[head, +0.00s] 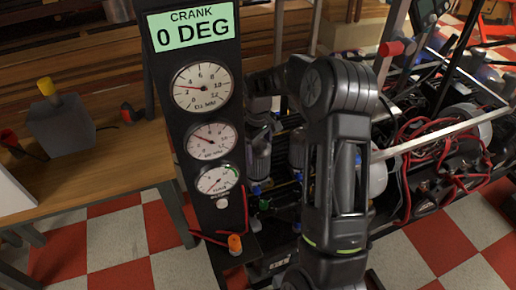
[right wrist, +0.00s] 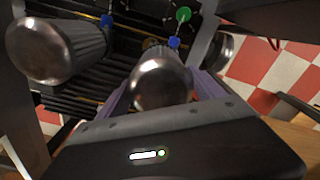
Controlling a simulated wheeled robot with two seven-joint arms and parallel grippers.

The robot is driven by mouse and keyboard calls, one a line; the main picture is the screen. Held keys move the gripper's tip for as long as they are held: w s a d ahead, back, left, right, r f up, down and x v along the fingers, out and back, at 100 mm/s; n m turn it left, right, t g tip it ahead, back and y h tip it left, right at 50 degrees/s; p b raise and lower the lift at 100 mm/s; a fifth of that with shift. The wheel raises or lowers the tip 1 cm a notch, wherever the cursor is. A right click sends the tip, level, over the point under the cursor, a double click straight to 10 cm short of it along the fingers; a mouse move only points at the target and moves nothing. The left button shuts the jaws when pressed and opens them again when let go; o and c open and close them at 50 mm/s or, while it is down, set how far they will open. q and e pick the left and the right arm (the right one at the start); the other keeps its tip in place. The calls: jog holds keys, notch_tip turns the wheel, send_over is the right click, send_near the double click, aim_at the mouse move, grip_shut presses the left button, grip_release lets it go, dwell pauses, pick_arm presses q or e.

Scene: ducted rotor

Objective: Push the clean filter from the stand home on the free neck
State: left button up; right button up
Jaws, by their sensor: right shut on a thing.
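My right gripper (right wrist: 163,88) is shut on a filter (right wrist: 160,78) with a rounded metal end, seen between its two purple-grey fingers in the right wrist view. A second, similar filter (right wrist: 55,48) with a dark ribbed body stands to the left, apart from the gripper. In the head view my right arm reaches in behind the gauge panel, with a grey cylindrical filter (head: 259,158) below its wrist; the fingers are mostly hidden. I cannot tell whether the held filter is seated on a neck. My left gripper is not in view.
The gauge panel (head: 207,130) with a "CRANK 0 DEG" display (head: 191,27) stands left of my arm. Red cables (head: 425,150) and engine parts lie to the right. A wooden bench (head: 95,165) with a grey box (head: 60,122) is at the left. Blue and green fittings (right wrist: 183,14) lie beyond the filter.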

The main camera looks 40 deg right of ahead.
jog(key=shift+f, duration=0.45)
jog(key=o, duration=1.3)
jog(key=shift+o, duration=0.2)
notch_tip(320, 180, up, 8)
jog(key=shift+f+p, duration=0.1)
jog(key=shift+p, duration=0.2)
jog(key=shift+s, duration=0.1)
